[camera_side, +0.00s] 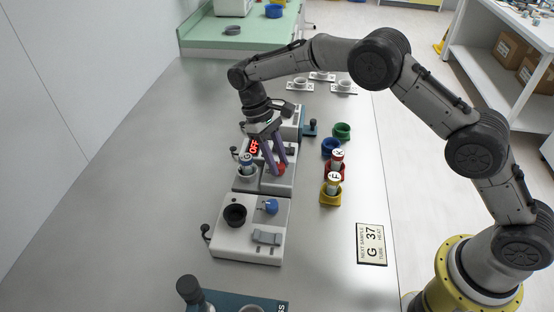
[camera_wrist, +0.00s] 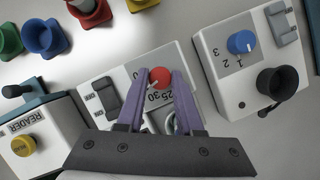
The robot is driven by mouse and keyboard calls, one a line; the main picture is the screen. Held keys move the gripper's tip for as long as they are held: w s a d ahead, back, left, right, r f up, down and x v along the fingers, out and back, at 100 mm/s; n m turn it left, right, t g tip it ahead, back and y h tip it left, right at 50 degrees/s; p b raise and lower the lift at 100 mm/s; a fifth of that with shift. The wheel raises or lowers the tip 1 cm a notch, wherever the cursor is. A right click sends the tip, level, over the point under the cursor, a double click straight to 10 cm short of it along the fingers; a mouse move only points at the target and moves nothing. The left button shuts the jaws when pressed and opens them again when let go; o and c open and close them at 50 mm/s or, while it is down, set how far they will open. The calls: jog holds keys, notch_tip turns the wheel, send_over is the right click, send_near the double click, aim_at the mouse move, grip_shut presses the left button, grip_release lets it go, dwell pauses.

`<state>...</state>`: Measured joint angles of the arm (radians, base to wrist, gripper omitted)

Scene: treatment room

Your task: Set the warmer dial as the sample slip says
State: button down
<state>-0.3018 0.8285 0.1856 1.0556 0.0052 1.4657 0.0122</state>
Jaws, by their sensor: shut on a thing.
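The warmer (camera_side: 246,183) is a white box on the steel bench with a red dial (camera_wrist: 160,76) on its top. Its red lit display (camera_side: 254,147) seems to read OFF. My gripper (camera_wrist: 162,82) has its purple fingers on either side of the red dial, shut on it. In the wrist view, 25 and 30 show on the scale near the dial; the rest is partly hidden by the fingers. A tube with a lettered cap (camera_side: 246,162) stands in the warmer's well; its letter is unclear. The sample slip (camera_side: 370,244) reads tube G, heat 37.
A white unit with a blue dial (camera_side: 271,206) marked 1, 2, 3 and a black cup (camera_side: 235,214) stands in front. Blue (camera_side: 330,147) and green (camera_side: 342,132) holders look empty. A reader (camera_wrist: 33,140) stands beyond.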

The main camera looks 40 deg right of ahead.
jog(key=shift+r+m, duration=0.1)
jog(key=shift+m, duration=0.6)
jog(key=c, duration=0.6)
grip_release()
jog(key=shift+o, duration=0.2)
jog(key=d+v, duration=0.1)
jog(key=v, duration=1.1)
jog(key=shift+a, duration=0.3)
